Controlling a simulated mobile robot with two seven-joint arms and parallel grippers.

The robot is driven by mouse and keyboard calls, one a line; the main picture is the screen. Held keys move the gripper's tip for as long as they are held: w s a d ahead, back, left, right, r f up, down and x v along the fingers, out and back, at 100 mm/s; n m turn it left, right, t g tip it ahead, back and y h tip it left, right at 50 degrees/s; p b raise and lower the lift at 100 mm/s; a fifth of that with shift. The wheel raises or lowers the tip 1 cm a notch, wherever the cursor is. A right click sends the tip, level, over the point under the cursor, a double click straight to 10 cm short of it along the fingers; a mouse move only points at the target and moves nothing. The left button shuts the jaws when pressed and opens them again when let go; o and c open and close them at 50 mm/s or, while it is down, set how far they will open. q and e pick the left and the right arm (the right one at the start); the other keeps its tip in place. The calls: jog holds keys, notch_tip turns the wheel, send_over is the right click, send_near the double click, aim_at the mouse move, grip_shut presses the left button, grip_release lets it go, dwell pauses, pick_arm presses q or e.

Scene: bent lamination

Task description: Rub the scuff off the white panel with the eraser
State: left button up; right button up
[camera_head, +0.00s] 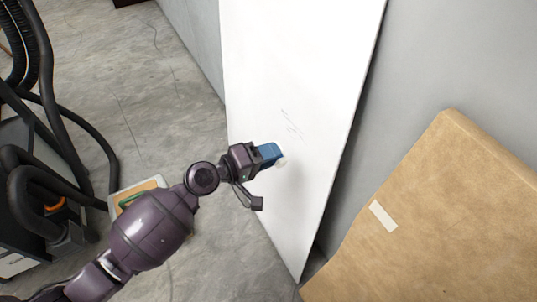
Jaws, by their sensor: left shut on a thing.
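The white panel (290,60) leans tall against the grey wall in the middle of the head view. Its scuff (291,124) shows as a few thin grey marks near the panel's middle. My left gripper (262,155) is shut on the blue eraser (270,153), just below and left of the marks. The eraser's pale end faces the panel and is close to its surface; I cannot tell whether it touches. My right gripper is not in view.
A large brown cardboard piece (440,220) with a pale label leans at the right. A machine with black hoses (40,150) stands at the left. A tray (128,197) with a green item lies partly behind my arm. Grey floor (130,90) is open at upper left.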

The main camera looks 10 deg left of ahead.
aim_at(307, 142)
pick_arm(q)
jog(key=shift+w+d, duration=0.4)
jog(key=shift+d, duration=0.05)
jog(key=shift+x, duration=2.35)
jog(key=shift+b+x, duration=0.3)
jog(key=shift+x, duration=0.65)
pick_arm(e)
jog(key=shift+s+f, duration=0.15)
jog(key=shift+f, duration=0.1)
